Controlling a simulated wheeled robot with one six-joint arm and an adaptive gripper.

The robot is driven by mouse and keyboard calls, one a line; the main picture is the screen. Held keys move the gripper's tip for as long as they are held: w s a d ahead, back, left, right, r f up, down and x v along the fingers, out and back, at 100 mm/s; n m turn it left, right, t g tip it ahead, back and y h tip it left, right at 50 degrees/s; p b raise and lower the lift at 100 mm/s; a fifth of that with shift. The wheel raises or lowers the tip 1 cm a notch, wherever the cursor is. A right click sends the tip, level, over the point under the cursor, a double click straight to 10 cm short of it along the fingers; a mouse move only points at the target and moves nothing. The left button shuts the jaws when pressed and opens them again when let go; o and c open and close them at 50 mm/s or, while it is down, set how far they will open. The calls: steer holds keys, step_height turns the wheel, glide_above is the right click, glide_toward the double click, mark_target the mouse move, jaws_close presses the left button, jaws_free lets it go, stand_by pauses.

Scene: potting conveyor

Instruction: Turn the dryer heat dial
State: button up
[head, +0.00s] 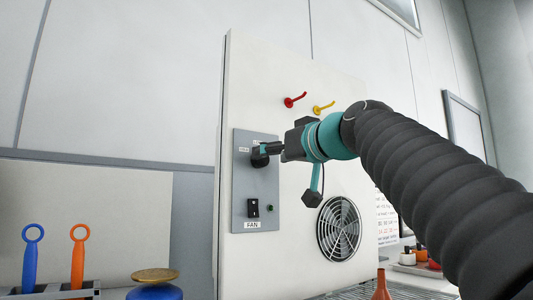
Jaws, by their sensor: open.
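The dryer's heat dial (259,160) is a dark knob on the upper part of a grey control panel (240,205), which is fixed to the tall pale dryer cabinet (285,240). My gripper (266,149) reaches in from the right, with its fingertips at the dial. The fingers overlap the dial in this view, so I cannot tell whether they touch it. My gripper is open. Part of the dial and of the small lettering above it is hidden behind the fingers. A black switch (253,208) marked FAN sits lower on the panel.
A round fan grille (339,228) is below my arm. A red hook (295,100) and a yellow hook (324,108) stick out above it. Blue (31,262) and orange (77,260) handled tools stand in a rack at lower left, beside a blue jar (154,291) with a tan lid.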

steer(key=x, duration=0.3)
steer(key=shift+w, duration=0.1)
steer(key=c, duration=1.1)
